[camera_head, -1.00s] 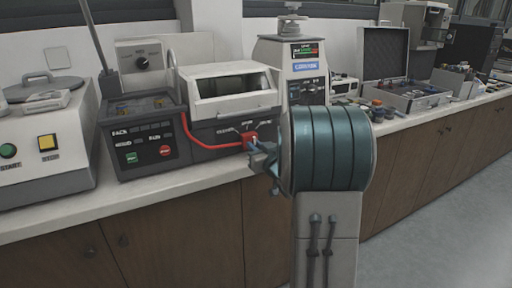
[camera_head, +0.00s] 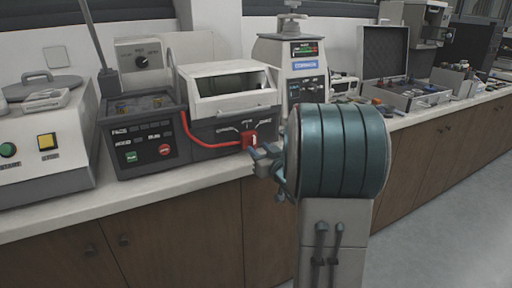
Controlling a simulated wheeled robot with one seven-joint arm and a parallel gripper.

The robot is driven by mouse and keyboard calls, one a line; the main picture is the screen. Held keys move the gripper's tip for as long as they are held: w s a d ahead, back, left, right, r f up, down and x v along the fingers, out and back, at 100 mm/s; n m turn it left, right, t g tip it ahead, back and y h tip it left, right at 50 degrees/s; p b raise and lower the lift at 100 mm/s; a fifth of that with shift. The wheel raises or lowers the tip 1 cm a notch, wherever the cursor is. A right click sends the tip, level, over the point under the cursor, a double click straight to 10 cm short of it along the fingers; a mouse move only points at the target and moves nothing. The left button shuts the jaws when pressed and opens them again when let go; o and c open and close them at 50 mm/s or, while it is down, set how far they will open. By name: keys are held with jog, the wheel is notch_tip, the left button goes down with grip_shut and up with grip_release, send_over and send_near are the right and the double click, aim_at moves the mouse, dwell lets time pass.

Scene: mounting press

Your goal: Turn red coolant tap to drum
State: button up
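The red coolant tap (camera_head: 248,141) sits on the front of the grey machine with the white hood, at the end of a red hose (camera_head: 205,145). A small pale mark shows on its right side. Small labels are printed around it, too small to read surely, so I cannot tell which position it points to. My gripper (camera_head: 262,152) is just below and right of the tap, its two bluish fingers apart with nothing seen between them. It looks clear of the tap, with a small gap. My teal arm link hides part of the counter to the right.
The white-hooded machine (camera_head: 225,88) stands between a control box with green and red buttons (camera_head: 145,150) and a taller press with a display (camera_head: 300,60). An open case (camera_head: 410,95) lies farther right.

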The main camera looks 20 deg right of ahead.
jog(key=s, duration=1)
jog(key=shift+s, duration=0.3)
jog(key=shift+d+p, duration=0.1)
jog(key=shift+p, duration=0.2)
